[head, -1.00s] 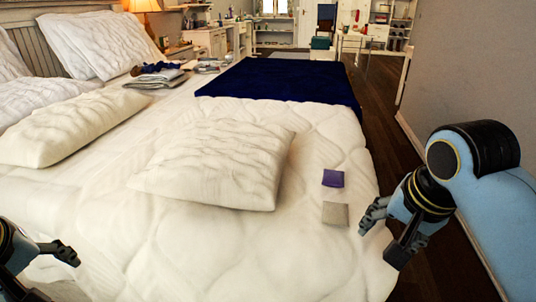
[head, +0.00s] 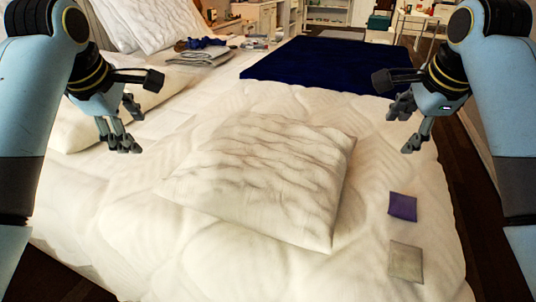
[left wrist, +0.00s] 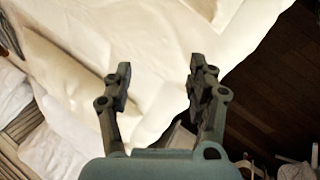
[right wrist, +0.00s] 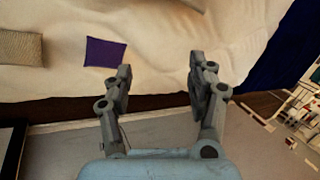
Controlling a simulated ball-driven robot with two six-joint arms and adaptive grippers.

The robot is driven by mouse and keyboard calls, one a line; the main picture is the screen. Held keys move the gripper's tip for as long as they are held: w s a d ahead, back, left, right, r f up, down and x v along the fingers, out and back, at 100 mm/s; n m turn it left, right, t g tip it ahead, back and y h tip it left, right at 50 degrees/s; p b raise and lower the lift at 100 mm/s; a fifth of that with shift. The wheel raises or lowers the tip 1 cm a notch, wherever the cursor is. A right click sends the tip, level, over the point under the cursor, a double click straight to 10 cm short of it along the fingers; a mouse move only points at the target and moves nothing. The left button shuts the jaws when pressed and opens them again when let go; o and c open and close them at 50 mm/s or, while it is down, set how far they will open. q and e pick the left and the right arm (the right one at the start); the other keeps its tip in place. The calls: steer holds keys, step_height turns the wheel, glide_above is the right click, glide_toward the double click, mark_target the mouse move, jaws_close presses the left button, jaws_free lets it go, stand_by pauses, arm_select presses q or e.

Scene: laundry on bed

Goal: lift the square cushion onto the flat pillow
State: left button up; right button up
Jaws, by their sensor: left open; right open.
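The square cushion (head: 265,180) is white and wrinkled. It lies flat on the middle of the bed in the head view. A long white pillow (head: 72,130), which looks like the flat pillow, lies to its left, partly hidden by my left arm. It seems to show in the left wrist view (left wrist: 62,75) too. My left gripper (head: 137,112) is open and empty, above the bed to the left of the cushion. My right gripper (head: 396,112) is open and empty, to the right of the cushion. Neither gripper touches the cushion.
A purple cloth (head: 402,207) and a grey cloth (head: 405,261) lie near the bed's right edge. A dark blue blanket (head: 320,65) covers the far end. Folded clothes (head: 200,56) lie at the back left. More white pillows (head: 150,22) stand at the headboard.

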arm_select(q)
steer(key=x, duration=1.4)
steer(key=shift+s, duration=0.1)
arm_select(e)
steer(key=x, duration=1.4)
steer(key=shift+s, duration=0.1)
arm_select(q)
steer(key=shift+d, duration=0.4)
arm_select(e)
steer(key=shift+a, duration=0.4)
arm_select(q)
steer(key=shift+d, duration=0.35)
arm_select(e)
steer(key=shift+a, duration=0.35)
